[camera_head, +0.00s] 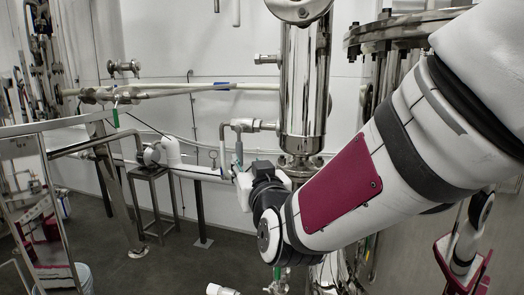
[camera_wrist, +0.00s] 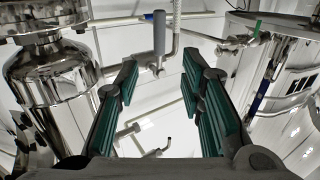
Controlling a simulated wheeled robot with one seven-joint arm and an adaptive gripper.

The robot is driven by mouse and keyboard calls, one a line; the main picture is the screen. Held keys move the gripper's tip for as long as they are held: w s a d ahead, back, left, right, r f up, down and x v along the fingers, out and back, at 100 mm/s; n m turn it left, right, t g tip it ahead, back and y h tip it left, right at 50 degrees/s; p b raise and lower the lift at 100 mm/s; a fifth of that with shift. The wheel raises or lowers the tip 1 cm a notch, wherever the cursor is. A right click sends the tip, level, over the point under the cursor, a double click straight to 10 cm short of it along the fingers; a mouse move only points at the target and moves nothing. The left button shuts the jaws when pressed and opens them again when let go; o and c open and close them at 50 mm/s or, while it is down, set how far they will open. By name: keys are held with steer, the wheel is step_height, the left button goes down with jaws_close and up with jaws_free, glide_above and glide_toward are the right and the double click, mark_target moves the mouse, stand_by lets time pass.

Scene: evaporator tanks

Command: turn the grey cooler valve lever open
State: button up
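The grey valve lever (camera_wrist: 159,32) stands upright near the top middle of the wrist view, with its lower end at a small metal fitting. In the head view a grey upright handle (camera_head: 239,152) shows on the pipework left of the polished column. My gripper (camera_wrist: 160,66) is open, with its two green-padded fingers spread left and right. The lever appears between and beyond the fingertips, and nothing is held. I cannot tell how far away it is. In the head view my gripper (camera_head: 243,182) is just below the handle, partly hidden by my wrist.
A polished steel column (camera_head: 304,90) stands right of the handle. A wide flanged vessel (camera_head: 400,35) is behind my arm. Horizontal pipes (camera_head: 195,172) run left past a small metal stand (camera_head: 155,205). Shiny tanks flank the fingers at left (camera_wrist: 45,85) and right (camera_wrist: 275,80).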

mark_target(240, 150)
steer(key=x, duration=1.2)
steer(key=shift+w, duration=0.2)
jaws_close()
